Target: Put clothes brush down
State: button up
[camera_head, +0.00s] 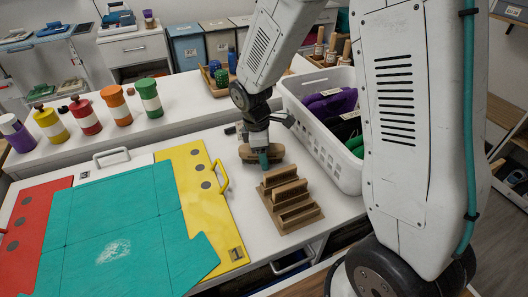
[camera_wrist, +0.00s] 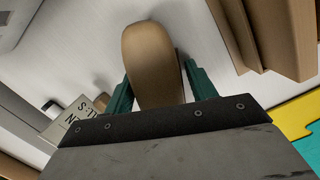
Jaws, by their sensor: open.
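The clothes brush (camera_head: 252,153) has a rounded brown wooden back and lies on the white table top (camera_head: 235,177), just behind the stepped wooden rack (camera_head: 290,205). In the wrist view the brush (camera_wrist: 152,60) sits between the two teal fingers of my gripper (camera_wrist: 160,88). The fingers stand apart on either side of it, the left one very close to its side. In the head view my gripper (camera_head: 263,157) is down at the brush. The brush's underside is hidden. The rack's slotted wood (camera_wrist: 278,35) also shows in the wrist view.
A white basket (camera_head: 300,125) with purple, black and green items stands right of the brush. A yellow board (camera_head: 200,180) and a teal cloth (camera_head: 120,230) lie to the left. Several coloured jars (camera_head: 115,105) and a wooden tray (camera_head: 212,85) stand behind.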

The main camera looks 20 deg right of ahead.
jog(key=r, duration=0.4)
jog(key=a+r, duration=0.1)
jog(key=r, duration=0.6)
jog(key=shift+w+a+r, duration=0.3)
jog(key=shift+w, duration=0.05)
jog(key=s+d+r+m+t, duration=0.1)
jog(key=s+d+r+m, duration=0.3)
jog(key=s+r+m, duration=0.55)
jog(key=s+r+m+t+y, duration=0.1)
jog(key=s+m, duration=0.3)
jog(key=s, duration=1.2)
jog(key=shift+d+r+y, duration=0.25)
jog(key=shift+r+y, duration=0.05)
jog(key=shift+r, duration=0.05)
jog(key=shift+o, duration=0.3)
